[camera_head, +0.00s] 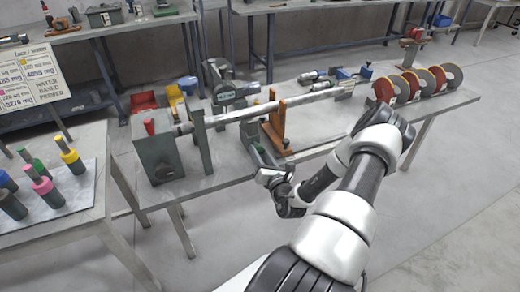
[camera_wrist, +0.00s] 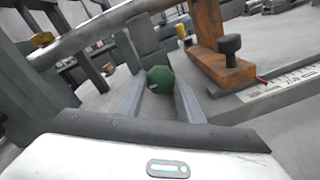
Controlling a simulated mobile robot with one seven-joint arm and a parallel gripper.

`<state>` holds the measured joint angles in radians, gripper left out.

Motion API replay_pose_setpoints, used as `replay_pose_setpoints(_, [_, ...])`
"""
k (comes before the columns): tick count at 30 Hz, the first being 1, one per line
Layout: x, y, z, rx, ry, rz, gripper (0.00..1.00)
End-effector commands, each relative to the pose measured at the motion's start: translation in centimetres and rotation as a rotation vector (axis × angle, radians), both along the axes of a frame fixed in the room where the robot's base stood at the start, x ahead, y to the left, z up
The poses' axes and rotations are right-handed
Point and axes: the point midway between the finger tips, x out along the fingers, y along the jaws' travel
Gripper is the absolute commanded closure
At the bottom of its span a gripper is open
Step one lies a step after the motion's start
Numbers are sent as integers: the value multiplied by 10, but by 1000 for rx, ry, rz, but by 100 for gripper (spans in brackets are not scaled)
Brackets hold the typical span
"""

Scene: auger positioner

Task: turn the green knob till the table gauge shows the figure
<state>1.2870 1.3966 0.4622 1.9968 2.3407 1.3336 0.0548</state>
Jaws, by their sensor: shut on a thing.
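The green knob (camera_wrist: 160,78) is between the two fingers of my gripper (camera_wrist: 160,92) in the wrist view, and the gripper is shut on it. In the head view my gripper (camera_head: 263,170) is at the front edge of the machine bench, and the knob is not clearly seen there. A white scale strip (camera_wrist: 288,84) with printed figures lies on the bench to the right in the wrist view. A thin red pointer (camera_wrist: 262,80) shows at its near left side. The figures are too small and tilted to read.
An orange-brown bracket (camera_head: 277,125) with a dark knob (camera_wrist: 229,45) stands beside my gripper. A long metal rod (camera_head: 260,108) runs above it from a grey box (camera_head: 158,150). Several red and grey discs (camera_head: 408,87) stand at right. Coloured handles (camera_head: 70,158) stand on the left table.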

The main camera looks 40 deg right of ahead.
Motion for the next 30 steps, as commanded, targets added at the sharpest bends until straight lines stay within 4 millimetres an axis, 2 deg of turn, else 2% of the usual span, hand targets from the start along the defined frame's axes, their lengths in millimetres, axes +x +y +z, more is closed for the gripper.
replay_pose_setpoints(30, [-1, -1, 1, 917, -219, -1, 88])
